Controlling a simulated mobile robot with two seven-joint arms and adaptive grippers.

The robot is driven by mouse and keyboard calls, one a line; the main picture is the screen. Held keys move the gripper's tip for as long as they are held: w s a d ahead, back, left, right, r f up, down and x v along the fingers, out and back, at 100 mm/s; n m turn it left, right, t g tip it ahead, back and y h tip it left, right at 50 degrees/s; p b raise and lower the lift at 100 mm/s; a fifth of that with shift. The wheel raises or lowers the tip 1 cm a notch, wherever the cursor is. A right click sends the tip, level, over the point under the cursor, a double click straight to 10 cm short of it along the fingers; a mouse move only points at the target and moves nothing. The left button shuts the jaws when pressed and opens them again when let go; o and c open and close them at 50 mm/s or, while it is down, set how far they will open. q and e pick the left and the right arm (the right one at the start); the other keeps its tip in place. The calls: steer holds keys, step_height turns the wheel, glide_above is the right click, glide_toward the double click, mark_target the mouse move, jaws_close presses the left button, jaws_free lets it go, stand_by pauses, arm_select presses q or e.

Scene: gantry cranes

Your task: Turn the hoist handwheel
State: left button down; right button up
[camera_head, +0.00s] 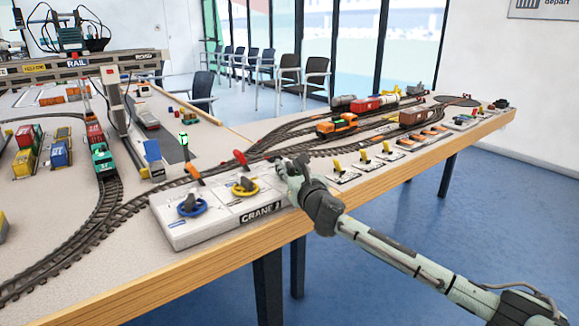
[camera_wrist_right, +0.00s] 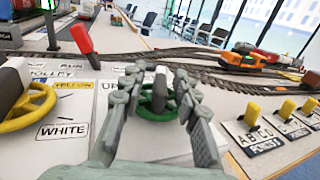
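The crane control panel (camera_head: 222,222), marked CRANE, stands on the table's near edge. It carries a blue handwheel (camera_head: 192,206), a yellow handwheel (camera_head: 245,187) and a green handwheel with a grey hub. The green handwheel (camera_wrist_right: 145,108) shows in the right wrist view; in the head view my gripper hides it. My right gripper (camera_head: 289,168) is at the panel's right end. In the right wrist view its fingers (camera_wrist_right: 157,78) are apart, one on each side of the green wheel; whether they touch the rim is unclear. I cannot read a hoist label. My left gripper is not in view.
An orange lever (camera_head: 195,173) and a red lever (camera_head: 241,158) stand behind the wheels. The yellow wheel (camera_wrist_right: 28,108) is close left of my fingers. Yellow point levers (camera_head: 338,167) are to the right. Tracks with trains (camera_head: 338,125) run behind; a model crane (camera_head: 110,75) stands left.

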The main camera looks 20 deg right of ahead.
jaws_close()
